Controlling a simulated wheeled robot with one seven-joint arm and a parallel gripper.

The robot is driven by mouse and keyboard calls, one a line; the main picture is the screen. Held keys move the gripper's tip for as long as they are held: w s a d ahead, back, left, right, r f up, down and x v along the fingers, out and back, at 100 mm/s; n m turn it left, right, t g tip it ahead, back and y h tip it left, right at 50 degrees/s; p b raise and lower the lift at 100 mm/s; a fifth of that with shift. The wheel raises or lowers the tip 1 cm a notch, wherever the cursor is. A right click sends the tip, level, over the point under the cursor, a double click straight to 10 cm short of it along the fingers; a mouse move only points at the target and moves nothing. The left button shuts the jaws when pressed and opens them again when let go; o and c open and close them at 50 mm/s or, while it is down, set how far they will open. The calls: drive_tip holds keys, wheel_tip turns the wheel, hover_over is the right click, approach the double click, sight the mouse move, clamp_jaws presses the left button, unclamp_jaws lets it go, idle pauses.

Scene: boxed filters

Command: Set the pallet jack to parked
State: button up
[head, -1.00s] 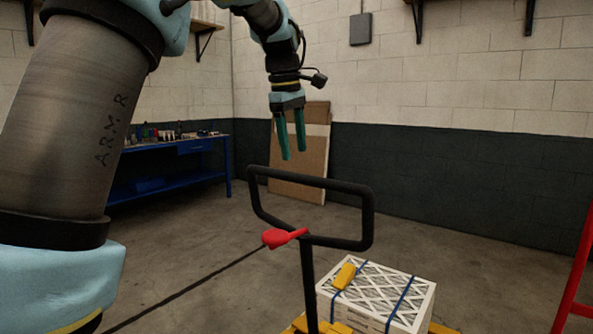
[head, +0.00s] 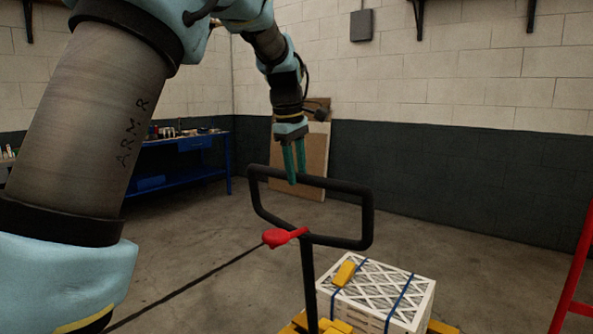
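The pallet jack's black handle loop (head: 367,215) stands upright on a black shaft (head: 309,280) in the middle of the head view. A red lever (head: 283,237) sits at the bottom bar of the loop and points left. My gripper (head: 297,178) points down at the top bar of the loop, left of its middle. Its two green fingers look open with a narrow gap. The near fingertip overlaps the bar in the picture, and the far one ends at it. I cannot tell whether they touch it. The yellow jack body (head: 337,326) is mostly below the frame.
A white boxed filter stack (head: 412,309) with blue straps and a yellow item (head: 343,274) on top sits on the jack. A blue workbench (head: 180,147) and leaning boards (head: 314,150) stand behind. A red frame (head: 574,280) is at right.

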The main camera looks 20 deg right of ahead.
clamp_jaws()
idle(1.0)
